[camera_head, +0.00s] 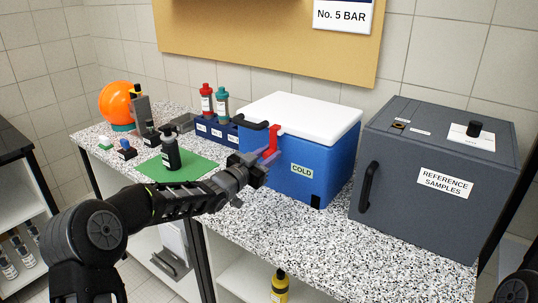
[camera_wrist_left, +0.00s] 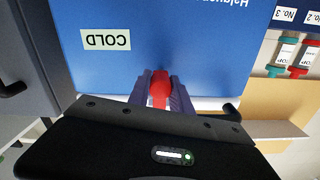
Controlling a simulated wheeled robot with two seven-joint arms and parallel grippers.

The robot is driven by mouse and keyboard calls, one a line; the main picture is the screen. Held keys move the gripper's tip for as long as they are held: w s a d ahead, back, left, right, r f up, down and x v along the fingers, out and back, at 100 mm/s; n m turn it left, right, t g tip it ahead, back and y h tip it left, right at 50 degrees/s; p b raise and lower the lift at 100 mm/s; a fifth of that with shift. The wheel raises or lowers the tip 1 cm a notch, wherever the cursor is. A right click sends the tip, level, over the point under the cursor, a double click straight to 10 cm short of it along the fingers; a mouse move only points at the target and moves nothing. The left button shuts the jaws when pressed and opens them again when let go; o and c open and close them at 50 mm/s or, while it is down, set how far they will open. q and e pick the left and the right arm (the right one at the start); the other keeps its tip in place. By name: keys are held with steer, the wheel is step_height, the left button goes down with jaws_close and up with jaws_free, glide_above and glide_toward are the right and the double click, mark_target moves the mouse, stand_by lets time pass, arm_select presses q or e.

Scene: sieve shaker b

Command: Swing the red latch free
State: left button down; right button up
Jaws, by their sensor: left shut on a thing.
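The red latch (camera_head: 271,142) is on the front of a blue cold box (camera_head: 300,187) with a white lid (camera_head: 303,117) and a COLD label. The lid looks shut. My left gripper (camera_head: 262,166) is at the latch and shut on it. In the left wrist view the red latch (camera_wrist_left: 160,90) sits between the two fingers of my left gripper (camera_wrist_left: 161,95), in front of the blue wall. The fingers hide part of the latch. My right gripper is not clearly in view; only a dark piece shows at the lower right corner of the head view.
A dark grey REFERENCE SAMPLES box (camera_head: 440,160) stands right of the cold box. A blue bottle rack (camera_head: 215,132) is to the left, with a dark pump bottle (camera_head: 170,152) on a green mat (camera_head: 205,165). The speckled counter (camera_head: 330,245) in front is clear.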

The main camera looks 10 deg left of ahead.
stand_by(0.5)
arm_select(q)
steer(key=shift+f+m+b, duration=0.2)
steer(key=shift+m+b, duration=0.4)
steer(key=shift+b, duration=0.55)
steer(key=m+b, duration=0.4)
steer(key=b, duration=0.1)
steer(key=shift+m+b, duration=0.4)
steer(key=m+b, duration=0.2)
steer(key=shift+d+m, duration=0.1)
steer(key=shift+m, duration=0.2)
steer(key=m+b, duration=0.3)
steer(key=m, duration=0.1)
steer(key=shift+m, duration=0.3)
steer(key=m+b, duration=0.2)
steer(key=m, duration=0.2)
steer(key=shift+m+b, duration=0.35)
steer(key=shift+m, duration=0.05)
